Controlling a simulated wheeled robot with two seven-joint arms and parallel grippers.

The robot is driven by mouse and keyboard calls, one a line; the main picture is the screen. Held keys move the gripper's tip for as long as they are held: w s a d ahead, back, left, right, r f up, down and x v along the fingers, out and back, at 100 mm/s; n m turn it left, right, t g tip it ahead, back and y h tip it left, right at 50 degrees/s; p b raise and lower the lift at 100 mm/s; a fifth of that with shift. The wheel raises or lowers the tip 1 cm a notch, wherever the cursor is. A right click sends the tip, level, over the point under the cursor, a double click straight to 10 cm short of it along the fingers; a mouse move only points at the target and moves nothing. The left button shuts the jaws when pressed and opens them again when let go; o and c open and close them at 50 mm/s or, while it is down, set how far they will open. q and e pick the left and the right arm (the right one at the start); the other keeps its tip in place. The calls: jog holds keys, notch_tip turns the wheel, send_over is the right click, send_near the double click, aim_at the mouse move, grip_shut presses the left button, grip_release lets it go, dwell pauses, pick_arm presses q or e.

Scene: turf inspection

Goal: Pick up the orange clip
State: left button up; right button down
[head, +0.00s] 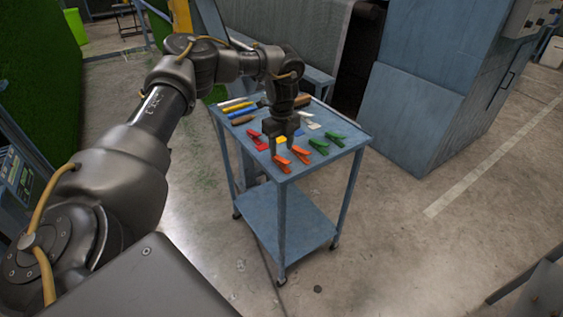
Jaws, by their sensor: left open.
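Two orange clips lie near the front corner of the blue cart's top (290,172). One orange clip (281,162) is on the left, and the other orange clip (301,154) is just to its right. My left gripper (281,148) points down over the cart, open, its fingers just behind the orange clips in the picture. I cannot tell its exact height above the top. A yellow piece (281,139) shows between its fingers. My right gripper is not in view.
Red clips (259,141) lie left of the gripper and green clips (319,146) to its right. Tools with coloured handles (240,112) lie toward the back left of the cart. A large blue-grey machine (420,110) stands behind at the right.

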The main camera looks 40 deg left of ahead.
aim_at(284, 160)
pick_arm(q)
notch_tip(284, 160, down, 2)
jog(key=shift+d+f+p, duration=0.2)
jog(key=shift+f+p, duration=0.05)
jog(key=shift+p, duration=0.15)
jog(key=f, duration=0.1)
jog(key=f+p, duration=0.1)
jog(key=f, duration=0.1)
jog(key=shift+w+d+f, duration=0.2)
jog(key=shift+d+f, duration=0.05)
jog(key=shift+f, duration=0.6)
jog(key=c, duration=0.9)
